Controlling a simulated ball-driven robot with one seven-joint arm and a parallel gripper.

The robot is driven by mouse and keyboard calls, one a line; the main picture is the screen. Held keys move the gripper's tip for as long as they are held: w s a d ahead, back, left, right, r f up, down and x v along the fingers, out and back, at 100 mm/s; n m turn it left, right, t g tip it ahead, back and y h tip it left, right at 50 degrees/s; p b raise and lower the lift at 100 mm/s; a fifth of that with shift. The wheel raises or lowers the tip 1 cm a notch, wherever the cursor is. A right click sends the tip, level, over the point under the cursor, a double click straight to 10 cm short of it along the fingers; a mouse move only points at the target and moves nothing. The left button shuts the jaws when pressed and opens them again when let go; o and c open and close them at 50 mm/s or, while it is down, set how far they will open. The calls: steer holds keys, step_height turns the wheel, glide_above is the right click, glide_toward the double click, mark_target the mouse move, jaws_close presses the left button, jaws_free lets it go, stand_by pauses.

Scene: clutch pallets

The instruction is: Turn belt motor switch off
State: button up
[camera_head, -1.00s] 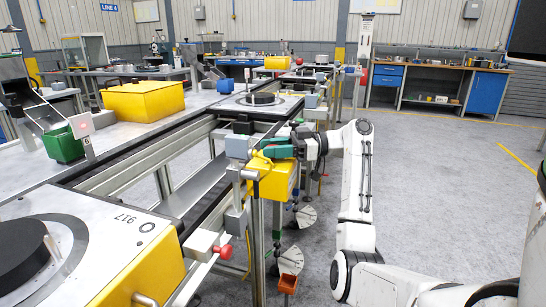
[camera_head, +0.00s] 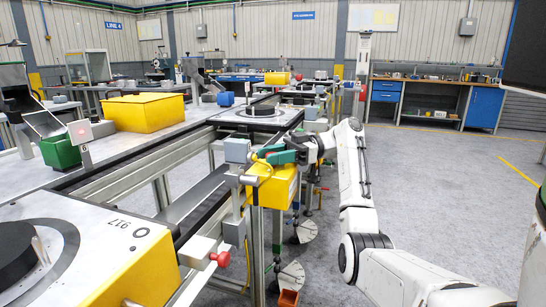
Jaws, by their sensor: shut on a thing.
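A yellow box (camera_head: 272,187) hangs at the side of the conveyor frame, beside a grey post. A yellow handle-like piece (camera_head: 262,156) shows at its top left; I take this to be part of the belt motor switch, but its setting cannot be read. My gripper (camera_head: 270,156), with green fingers, reaches in from the right and is shut on this yellow piece, just above the box. The fingers hide part of the piece. A grey box (camera_head: 237,150) sits on the post just left of the gripper.
A red knob (camera_head: 221,259) sticks out from the near conveyor frame. A yellow-sided pallet (camera_head: 125,235) lies at the near left. A yellow bin (camera_head: 145,113) and a green bin (camera_head: 60,151) stand on the left bench. The grey floor (camera_head: 440,180) at the right is clear.

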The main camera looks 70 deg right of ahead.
steer(key=shift+r, duration=0.3)
steer(key=o, duration=0.9)
steer(key=shift+w, duration=0.1)
steer(key=shift+o, duration=0.4)
steer(key=shift+f, duration=0.15)
steer(key=b+v, duration=0.1)
steer(key=v, duration=1)
